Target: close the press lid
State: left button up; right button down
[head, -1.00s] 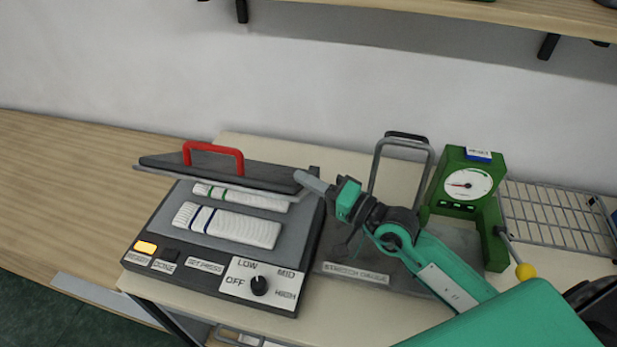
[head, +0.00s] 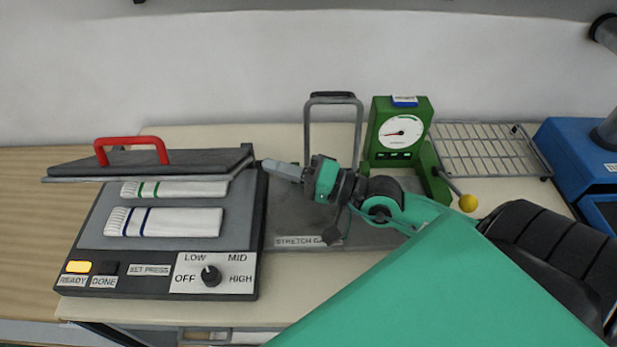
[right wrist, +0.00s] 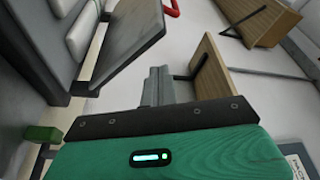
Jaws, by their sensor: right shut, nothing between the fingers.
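The press (head: 75,232) stands on the pale table at the left of the head view. Its grey lid (head: 200,160) with a red handle (head: 131,141) is tilted up, partly open over the bed. Two white knitted pieces lie on the bed, one with green stripes (head: 175,189) and one with blue stripes (head: 185,222). My right gripper (head: 268,166) is shut and empty, its tip close beside the lid's right edge; I cannot tell whether they touch. The right wrist view shows the shut fingers (right wrist: 157,84) near the lid (right wrist: 130,40). My left gripper is not in view.
A green dial gauge (head: 400,130) with a yellow-knobbed lever (head: 467,202) stands right of the press, behind my right arm. A grey metal frame (head: 333,99) stands between them. A wire rack (head: 485,150) and a blue machine (head: 580,150) are further right.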

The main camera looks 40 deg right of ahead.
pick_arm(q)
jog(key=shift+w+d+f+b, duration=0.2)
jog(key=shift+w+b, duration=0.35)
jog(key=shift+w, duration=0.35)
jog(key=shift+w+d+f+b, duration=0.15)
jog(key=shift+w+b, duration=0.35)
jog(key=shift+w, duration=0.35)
pick_arm(e)
jog(key=shift+v, duration=2.95)
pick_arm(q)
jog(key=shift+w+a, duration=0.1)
